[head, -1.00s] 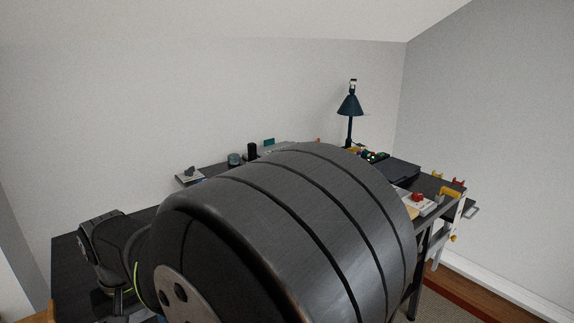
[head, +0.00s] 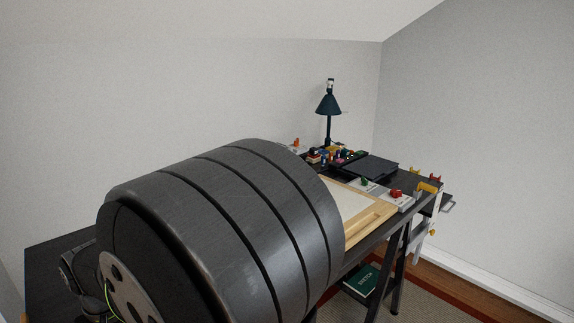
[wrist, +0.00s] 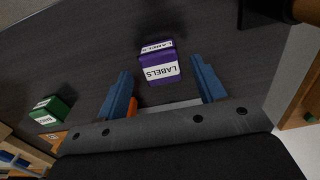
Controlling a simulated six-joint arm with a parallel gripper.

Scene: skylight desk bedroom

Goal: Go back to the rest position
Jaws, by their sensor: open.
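My gripper (wrist: 161,66) is open in the wrist view, its two blue fingers apart with nothing held between them. A purple box marked LABELS (wrist: 165,68) is seen between and just past the fingertips, on the dark desk surface (wrist: 85,60). I cannot tell how far below the fingers it is. In the head view a large dark link of my arm fills the lower left, and the gripper's fingers are not visible there.
A green box (wrist: 49,112) is at left in the wrist view. In the head view, a dark blue lamp (head: 328,104), a wooden-framed board (head: 376,218), a red-topped item (head: 396,194) and small coloured items are on the desk. A green book (head: 362,279) is below it.

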